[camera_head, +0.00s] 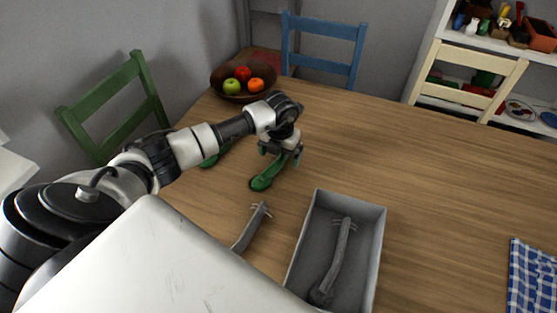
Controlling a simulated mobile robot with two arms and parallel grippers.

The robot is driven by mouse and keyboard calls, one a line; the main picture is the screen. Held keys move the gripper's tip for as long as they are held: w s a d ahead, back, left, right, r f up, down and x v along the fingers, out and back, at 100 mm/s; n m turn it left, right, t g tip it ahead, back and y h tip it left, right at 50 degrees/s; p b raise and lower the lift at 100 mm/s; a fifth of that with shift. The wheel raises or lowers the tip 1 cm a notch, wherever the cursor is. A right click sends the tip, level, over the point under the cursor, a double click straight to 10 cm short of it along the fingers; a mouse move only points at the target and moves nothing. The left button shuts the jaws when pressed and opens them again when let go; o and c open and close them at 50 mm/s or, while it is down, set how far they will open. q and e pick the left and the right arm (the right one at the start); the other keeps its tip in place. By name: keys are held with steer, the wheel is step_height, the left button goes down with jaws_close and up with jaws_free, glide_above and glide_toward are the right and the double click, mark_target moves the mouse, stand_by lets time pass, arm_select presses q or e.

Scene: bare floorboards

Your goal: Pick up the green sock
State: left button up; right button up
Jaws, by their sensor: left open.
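A green sock (264,181) lies on the wooden table near its middle left. My left gripper (280,158) is open, pointing down over the upper end of this sock; I cannot tell whether the fingers touch it. A second green item (212,160), perhaps another sock, lies to the left, partly hidden behind my left arm. My right gripper is not in view.
A fruit bowl (219,81) stands behind my arm. A checkered cloth (530,277) lies right. The table's right middle is clear.

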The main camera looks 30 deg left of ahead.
arm_select(q)
steer(key=shift+f, duration=1.2)
steer(key=c, duration=1)
steer(key=shift+r, duration=0.15)
